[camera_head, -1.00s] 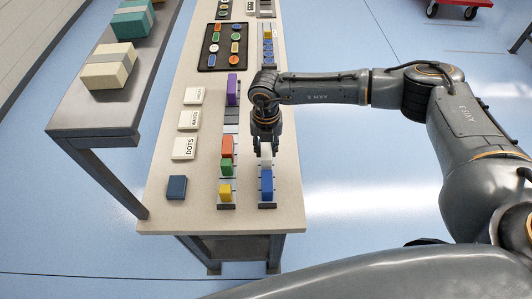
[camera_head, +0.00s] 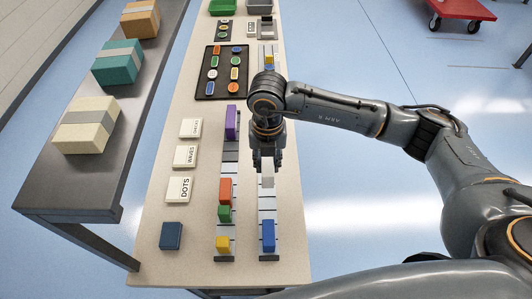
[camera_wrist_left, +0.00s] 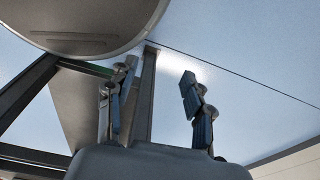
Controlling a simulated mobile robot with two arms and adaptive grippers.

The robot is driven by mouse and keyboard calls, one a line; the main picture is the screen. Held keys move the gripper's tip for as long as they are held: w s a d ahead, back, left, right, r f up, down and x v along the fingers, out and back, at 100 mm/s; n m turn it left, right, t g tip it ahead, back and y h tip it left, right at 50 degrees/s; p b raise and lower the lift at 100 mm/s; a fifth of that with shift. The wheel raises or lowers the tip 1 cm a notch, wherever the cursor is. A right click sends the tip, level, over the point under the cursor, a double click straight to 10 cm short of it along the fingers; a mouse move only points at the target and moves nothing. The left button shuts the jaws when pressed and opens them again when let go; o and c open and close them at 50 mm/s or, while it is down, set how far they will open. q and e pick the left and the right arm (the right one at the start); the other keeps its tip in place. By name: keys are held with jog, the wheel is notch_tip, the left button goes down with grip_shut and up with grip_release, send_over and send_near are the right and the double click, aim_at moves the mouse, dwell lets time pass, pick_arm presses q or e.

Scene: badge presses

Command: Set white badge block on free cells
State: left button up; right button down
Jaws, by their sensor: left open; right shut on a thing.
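The white badge block (camera_head: 267,181) is between the fingertips of my right gripper (camera_head: 266,168), which is shut on it, over the right-hand rail (camera_head: 268,203). I cannot tell how high it is above the rail. Bare cells show between it and the blue block (camera_head: 268,236) at the rail's near end. The left-hand rail holds a purple block (camera_head: 231,122), an orange block (camera_head: 225,190), a green block (camera_head: 224,213) and a yellow block (camera_head: 222,243). My left gripper (camera_wrist_left: 157,88) is open and empty in the left wrist view, away from the blocks.
Label cards, including DOTS (camera_head: 179,189) and WAVES (camera_head: 185,156), and a dark blue block (camera_head: 171,235) lie on the table's left side. A black tray (camera_head: 199,88) of badges is farther back. A grey bench (camera_head: 60,185) with boxes stands left.

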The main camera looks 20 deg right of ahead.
aim_at(267, 191)
jog(key=shift+s+a+f, duration=0.1)
jog(key=shift+s, duration=0.1)
jog(key=shift+s+a+f+b, duration=0.1)
jog(key=shift+s+f+b, duration=0.2)
jog(key=shift+f+b, duration=0.15)
pick_arm(q)
jog(key=s+f, duration=0.2)
jog(key=s, duration=0.4)
pick_arm(e)
jog(key=shift+f+b, duration=0.45)
jog(key=shift+f, duration=0.45)
notch_tip(267, 191, down, 5)
jog(key=b, duration=0.4)
jog(key=shift+w+f, duration=0.1)
jog(key=shift+w, duration=0.05)
jog(key=shift+f+b, duration=0.3)
jog(key=shift+b, duration=0.1)
jog(key=shift+f, duration=0.2)
pick_arm(q)
jog(key=f, duration=0.1)
jog(key=w+f, duration=0.1)
jog(key=f, duration=0.1)
jog(key=w+f, duration=0.1)
jog(key=f, duration=0.1)
jog(key=shift+a, duration=0.35)
jog(key=shift+w+f+b, duration=0.15)
jog(key=shift+f+b, duration=0.15)
jog(key=shift+b, duration=0.1)
pick_arm(e)
jog(key=shift+f, duration=0.25)
